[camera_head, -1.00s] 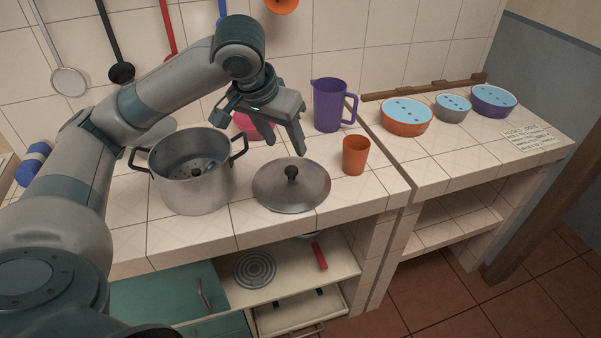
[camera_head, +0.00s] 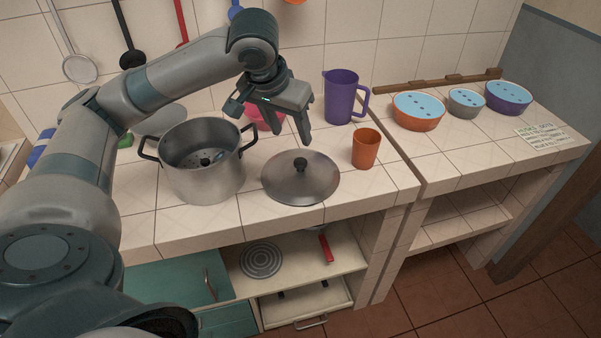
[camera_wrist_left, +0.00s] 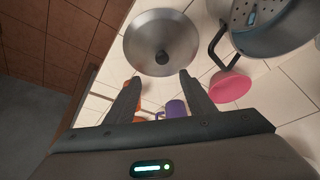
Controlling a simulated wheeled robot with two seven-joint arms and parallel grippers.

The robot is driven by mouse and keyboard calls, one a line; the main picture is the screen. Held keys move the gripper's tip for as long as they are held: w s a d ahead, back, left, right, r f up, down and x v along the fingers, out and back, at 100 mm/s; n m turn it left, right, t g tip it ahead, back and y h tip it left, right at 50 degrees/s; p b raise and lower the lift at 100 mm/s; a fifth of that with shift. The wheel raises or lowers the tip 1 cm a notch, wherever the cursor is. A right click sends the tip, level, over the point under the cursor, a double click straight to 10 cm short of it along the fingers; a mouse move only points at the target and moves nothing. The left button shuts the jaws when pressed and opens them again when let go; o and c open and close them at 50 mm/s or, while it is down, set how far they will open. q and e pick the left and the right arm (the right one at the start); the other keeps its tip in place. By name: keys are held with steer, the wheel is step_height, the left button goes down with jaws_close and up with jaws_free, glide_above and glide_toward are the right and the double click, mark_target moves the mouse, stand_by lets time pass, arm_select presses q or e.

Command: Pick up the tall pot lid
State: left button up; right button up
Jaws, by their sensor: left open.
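The tall pot lid (camera_head: 300,182) is a round grey metal lid with a black knob. It lies flat on the tiled counter, right of the tall pot (camera_head: 203,165), near the front edge. In the left wrist view the lid (camera_wrist_left: 161,34) is at the top centre, beyond the fingertips. My left gripper (camera_head: 278,138) is open and empty, above the counter behind the lid and apart from it. In the left wrist view its two fingers (camera_wrist_left: 160,82) are spread. My right gripper is not seen.
An orange cup (camera_head: 366,148) stands right of the lid, with a purple pitcher (camera_head: 341,98) behind it. A pink bowl (camera_head: 262,118) is partly hidden behind my gripper. Lidded bowls (camera_head: 418,112) stand farther right. An open drawer (camera_head: 306,304) lies below the counter.

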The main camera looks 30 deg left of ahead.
arm_select(q)
glide_toward(300, 161)
steer(key=x, duration=0.2)
steer(key=shift+w+d+f+p, duration=0.3)
steer(key=shift+f, duration=0.3)
steer(key=shift+w+a+f, duration=0.15)
steer(key=shift+f, duration=0.15)
steer(key=p+x, duration=0.1)
steer(key=x, duration=0.3)
steer(key=shift+a+f, duration=0.1)
steer(key=shift+f, duration=0.05)
steer(key=shift+c, duration=0.9)
steer(key=c, duration=1)
jaws_close()
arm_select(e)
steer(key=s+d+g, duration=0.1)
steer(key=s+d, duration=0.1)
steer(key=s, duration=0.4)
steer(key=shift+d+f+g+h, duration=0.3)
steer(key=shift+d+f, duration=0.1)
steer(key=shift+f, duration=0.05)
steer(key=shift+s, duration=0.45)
